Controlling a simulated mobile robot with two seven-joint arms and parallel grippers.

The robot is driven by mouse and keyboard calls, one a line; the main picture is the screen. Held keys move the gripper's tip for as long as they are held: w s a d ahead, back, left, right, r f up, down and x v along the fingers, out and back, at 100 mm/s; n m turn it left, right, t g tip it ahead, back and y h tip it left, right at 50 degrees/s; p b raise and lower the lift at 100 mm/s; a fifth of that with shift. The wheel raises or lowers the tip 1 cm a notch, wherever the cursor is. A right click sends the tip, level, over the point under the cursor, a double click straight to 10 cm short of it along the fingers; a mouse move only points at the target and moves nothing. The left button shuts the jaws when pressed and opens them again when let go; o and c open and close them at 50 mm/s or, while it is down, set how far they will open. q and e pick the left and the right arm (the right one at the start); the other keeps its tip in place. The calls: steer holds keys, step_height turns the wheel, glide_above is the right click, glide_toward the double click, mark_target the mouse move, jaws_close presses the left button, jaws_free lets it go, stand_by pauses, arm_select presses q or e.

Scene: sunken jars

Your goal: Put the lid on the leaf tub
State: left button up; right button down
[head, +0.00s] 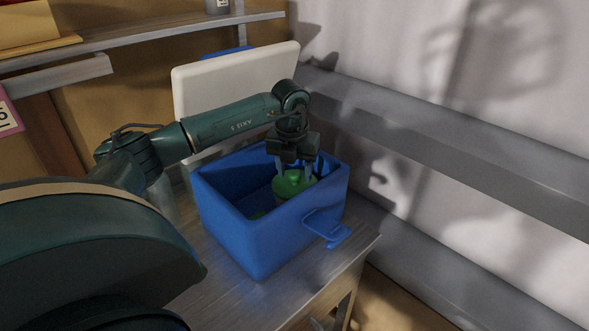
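A green lid-like piece (293,187) with a raised middle is inside the blue bin (228,205), near its right end. A paler body shows just under it, perhaps the tub; any leaf mark is hidden. My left gripper (294,172) points down into the bin from above. Its two fingers stand apart, one on each side of the green piece's raised middle. I cannot tell whether they press on it. More green shows low in the bin to the left, partly hidden by the bin wall. My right gripper is not in view.
The blue bin has high walls and a blue tab (326,228) at its front right. It stands on a grey table (222,283) near the table's right edge. A white panel (235,85) rises behind it. A shelf (150,32) is at upper left.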

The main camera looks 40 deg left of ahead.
mark_target(292, 189)
arm_select(q)
step_height(292, 189, up, 13)
steer(key=s, duration=0.1)
steer(key=shift+s+d+b, duration=0.3)
steer(key=shift+s+d, duration=0.1)
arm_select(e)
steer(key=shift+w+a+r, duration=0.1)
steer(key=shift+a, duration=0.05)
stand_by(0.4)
